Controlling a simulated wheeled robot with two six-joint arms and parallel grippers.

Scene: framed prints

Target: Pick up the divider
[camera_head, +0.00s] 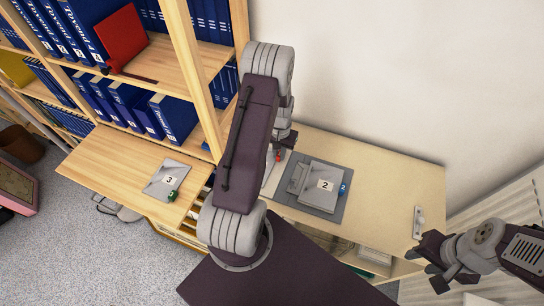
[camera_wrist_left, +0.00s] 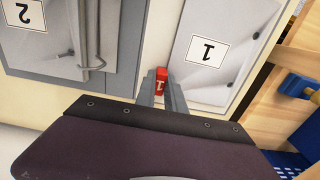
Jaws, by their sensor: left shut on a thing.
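A sheet marked 1 (camera_wrist_left: 235,30), likely the divider, shows in the left wrist view with a small red tab (camera_wrist_left: 162,80) by its edge. My left gripper (camera_wrist_left: 161,88) is shut on this red tab. In the head view my left arm hides most of this sheet; the red tab (camera_head: 278,156) shows near my left gripper (camera_head: 280,148). A sheet marked 2 (camera_head: 318,195) with a blue tab (camera_head: 343,189) lies on the right desk. A sheet marked 3 (camera_head: 164,174) with a green tab (camera_head: 172,196) lies on the left shelf board. My right gripper (camera_head: 428,268) is open and empty.
A grey mat (camera_head: 296,208) lies under sheet 2 on the desk (camera_head: 385,195). A shelf with several blue binders (camera_head: 175,118) and a red folder (camera_head: 120,36) stands at left. A small pale object (camera_head: 418,222) lies at the desk's right. The desk's back right is clear.

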